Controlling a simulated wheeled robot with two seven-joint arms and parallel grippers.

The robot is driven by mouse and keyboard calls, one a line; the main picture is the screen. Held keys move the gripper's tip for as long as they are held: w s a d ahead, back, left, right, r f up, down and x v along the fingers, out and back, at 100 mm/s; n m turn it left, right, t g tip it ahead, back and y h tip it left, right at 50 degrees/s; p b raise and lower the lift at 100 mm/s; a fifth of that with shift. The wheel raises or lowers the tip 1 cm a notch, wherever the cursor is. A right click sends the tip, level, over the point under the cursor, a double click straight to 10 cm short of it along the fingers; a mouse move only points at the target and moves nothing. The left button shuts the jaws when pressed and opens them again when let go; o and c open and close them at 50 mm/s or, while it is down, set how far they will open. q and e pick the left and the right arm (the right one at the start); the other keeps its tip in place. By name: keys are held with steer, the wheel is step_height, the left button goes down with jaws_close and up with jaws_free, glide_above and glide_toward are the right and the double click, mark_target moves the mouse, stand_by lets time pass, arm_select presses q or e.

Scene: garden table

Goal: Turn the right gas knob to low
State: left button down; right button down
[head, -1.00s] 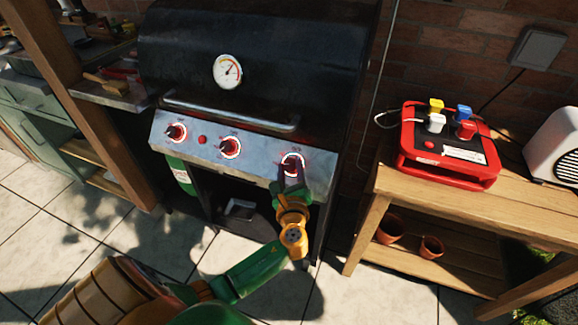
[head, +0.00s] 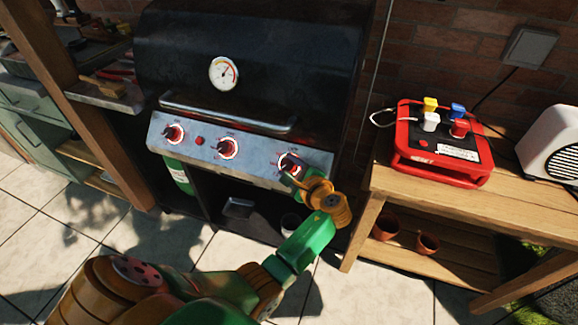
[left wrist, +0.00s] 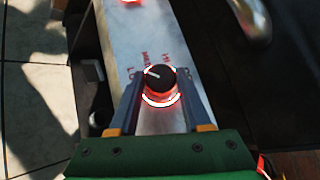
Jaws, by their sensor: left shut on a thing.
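The right gas knob (head: 290,164) sits at the right end of the grill's front panel, with a glowing red-white ring. HI lettering shows above the knob. My left gripper (head: 293,175) reaches the knob from below right; its two fingers stand on either side of the knob in the wrist view (left wrist: 160,88), shut on it. My right gripper is not in view.
The grill (head: 255,70) has a handle bar (head: 225,113) above the panel, and two more knobs, left (head: 173,133) and middle (head: 227,148). A wooden side table (head: 400,192) at the right bears a red box (head: 430,170) with coloured plugs and a white speaker-like box (head: 555,145).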

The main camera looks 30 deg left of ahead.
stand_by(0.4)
arm_select(q)
steer(key=shift+c, duration=1.8)
jaws_free()
